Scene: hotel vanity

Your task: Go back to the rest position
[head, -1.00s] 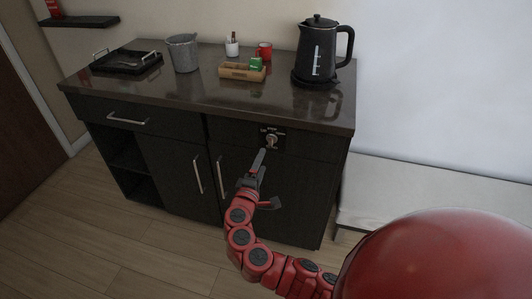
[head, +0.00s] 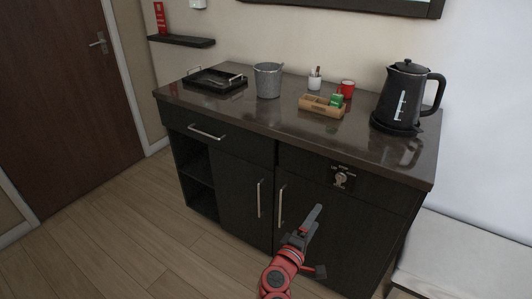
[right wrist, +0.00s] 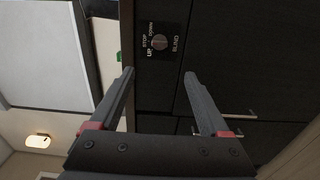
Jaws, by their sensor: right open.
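My right gripper (head: 312,245) is open and empty in front of the dark vanity cabinet, below the blind switch plate. In the right wrist view its two fingers (right wrist: 158,80) stand apart with nothing between them. The blind switch (head: 341,179) is a round knob on a dark plate on the cabinet front. In the right wrist view the knob (right wrist: 159,42) lies beyond the fingertips, with the words STOP, UP, DOWN and BLIND around it. The fingers are apart from it. My left gripper is not in view.
The vanity top (head: 240,112) holds a black tray (head: 214,82), a grey bucket (head: 268,80), a wooden box (head: 321,106), a red mug (head: 347,88) and a black kettle (head: 404,97). A bench (head: 450,255) stands at the right. Wood floor (head: 120,225) is clear at the left.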

